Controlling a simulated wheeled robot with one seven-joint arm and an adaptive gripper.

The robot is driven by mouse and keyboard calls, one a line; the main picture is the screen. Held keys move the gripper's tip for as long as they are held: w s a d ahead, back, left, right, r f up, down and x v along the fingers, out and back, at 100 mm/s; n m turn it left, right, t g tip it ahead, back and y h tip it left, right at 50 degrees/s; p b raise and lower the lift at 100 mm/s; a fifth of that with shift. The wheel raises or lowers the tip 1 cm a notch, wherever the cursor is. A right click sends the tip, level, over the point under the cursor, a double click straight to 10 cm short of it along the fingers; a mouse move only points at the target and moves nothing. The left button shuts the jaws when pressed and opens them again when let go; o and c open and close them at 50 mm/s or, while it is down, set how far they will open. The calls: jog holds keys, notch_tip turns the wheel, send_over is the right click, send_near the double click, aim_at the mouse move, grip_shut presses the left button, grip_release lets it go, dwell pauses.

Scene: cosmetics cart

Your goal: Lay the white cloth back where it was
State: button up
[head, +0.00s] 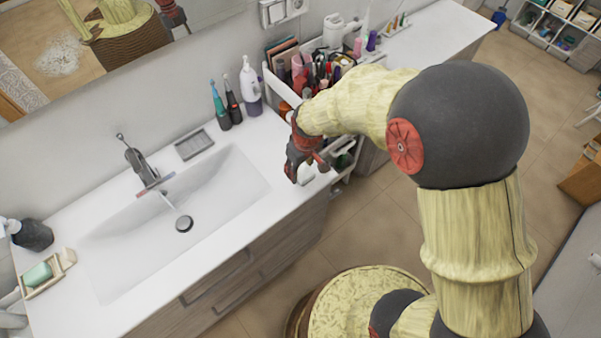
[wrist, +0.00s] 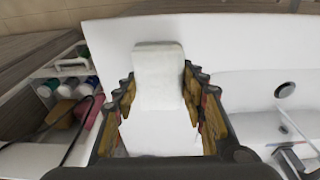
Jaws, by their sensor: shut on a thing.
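The white cloth (wrist: 158,75) is between the two fingers of my gripper (wrist: 161,108) in the wrist view. It looks like a pale folded block, with a flatter white part nearer the palm. In the head view my gripper (head: 303,168) points down at the right end of the white counter, and a small bit of the cloth (head: 306,175) shows by the fingertips. My gripper is shut on the cloth. I cannot tell whether the cloth touches the counter.
The sink basin (head: 190,205) lies left of my gripper, with the faucet (head: 143,165) behind it. Bottles and toothbrushes stand at the back. The cosmetics cart (head: 345,155) stands close to the right of the counter. The counter (head: 262,150) between basin and gripper is clear.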

aim_at(300, 173)
jog(key=shift+w+d+f, duration=0.1)
jog(key=shift+w+f, duration=0.25)
jog(key=shift+f, duration=0.05)
jog(key=shift+w+f+b, duration=0.2)
jog(key=shift+f+b, duration=0.15)
jog(key=shift+f, duration=1.4)
jog(key=o, duration=1.2)
jog(key=shift+f, duration=0.1)
